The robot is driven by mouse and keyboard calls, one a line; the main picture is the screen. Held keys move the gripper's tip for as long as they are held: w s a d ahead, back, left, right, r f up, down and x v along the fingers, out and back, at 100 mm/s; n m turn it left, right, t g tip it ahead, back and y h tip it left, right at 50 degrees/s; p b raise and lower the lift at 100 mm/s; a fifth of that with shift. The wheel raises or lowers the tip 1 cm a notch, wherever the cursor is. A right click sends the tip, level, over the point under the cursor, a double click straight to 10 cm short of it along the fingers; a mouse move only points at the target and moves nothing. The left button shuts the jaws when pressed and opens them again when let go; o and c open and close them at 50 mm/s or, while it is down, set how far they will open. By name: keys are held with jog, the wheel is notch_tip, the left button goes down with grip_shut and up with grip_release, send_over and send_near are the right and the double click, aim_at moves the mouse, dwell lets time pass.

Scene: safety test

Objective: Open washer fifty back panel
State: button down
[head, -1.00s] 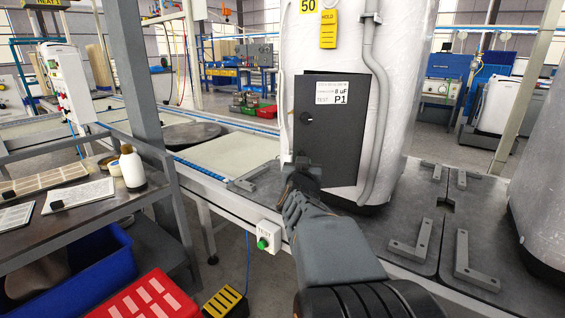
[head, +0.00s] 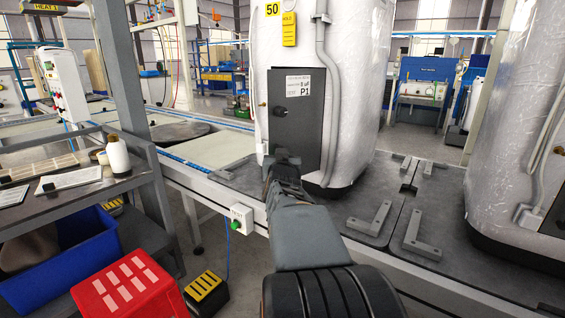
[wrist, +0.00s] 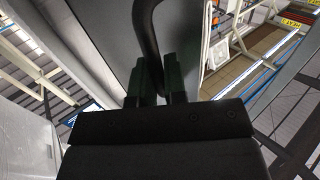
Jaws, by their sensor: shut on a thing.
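The washer marked 50 (head: 352,110) is a tall white wrapped body on the grey deck. My gripper (head: 284,160) is at the panel's lower left in the head view. In the wrist view my gripper (wrist: 157,85) is shut on a curved black handle (wrist: 149,30) in front of a grey surface (wrist: 105,35). My gripper hides the handle in the head view. I cannot tell how far the panel stands from the body.
A second wrapped washer (head: 515,130) stands at the right. Metal L-shaped brackets (head: 370,218) lie on the deck. A green-button test box (head: 241,218) hangs on the front edge. A bench (head: 90,190), blue bin (head: 70,265) and red crate (head: 125,290) are at the left.

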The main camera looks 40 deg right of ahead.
jog(key=shift+r, duration=0.1)
jog(key=c, duration=1.5)
grip_release()
jog(key=shift+o, duration=0.2)
jog(key=p+v, duration=0.2)
jog(key=v, duration=0.5)
jog(key=shift+s+a, duration=0.2)
jog(key=shift+a, duration=0.05)
